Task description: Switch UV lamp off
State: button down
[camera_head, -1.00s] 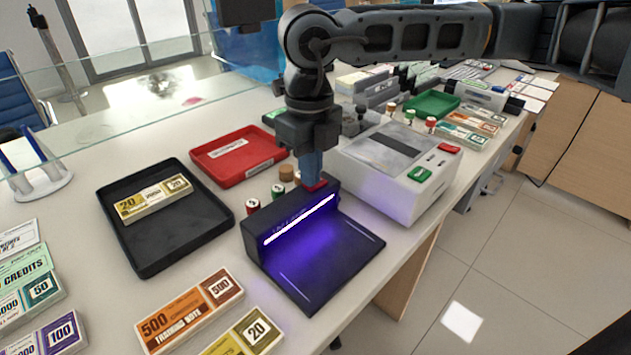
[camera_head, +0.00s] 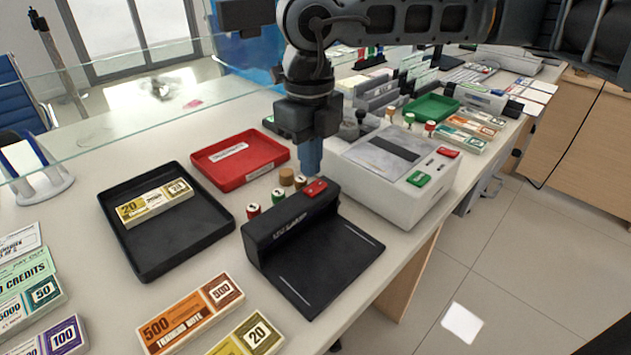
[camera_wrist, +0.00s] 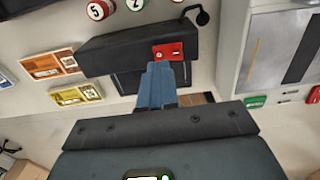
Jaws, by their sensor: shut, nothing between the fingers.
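The UV lamp (camera_head: 290,232) is a black unit with an upright bar over a flat base plate, standing on the counter. Its light strip is dark. A red switch (camera_head: 315,187) sits on top of the bar at its right end; it also shows in the wrist view (camera_wrist: 167,51). My gripper (camera_head: 309,172) is shut and empty, with its blue fingertips just above the red switch and seemingly apart from it. In the wrist view the fingertips (camera_wrist: 158,68) point toward the switch and cover part of the lamp.
A white machine (camera_head: 395,170) with red and green buttons stands close right of the lamp. A red tray (camera_head: 240,180) and a black tray (camera_head: 165,255) stand to the left. Small stamps (camera_head: 278,193) stand behind the lamp. Banknote bundles (camera_head: 190,315) lie in front.

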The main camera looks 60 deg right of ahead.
aim_at(311, 190)
notch_tip(311, 190, up, 4)
jog(key=shift+f+p, duration=0.25)
jog(key=shift+p, duration=0.25)
dwell(0.5)
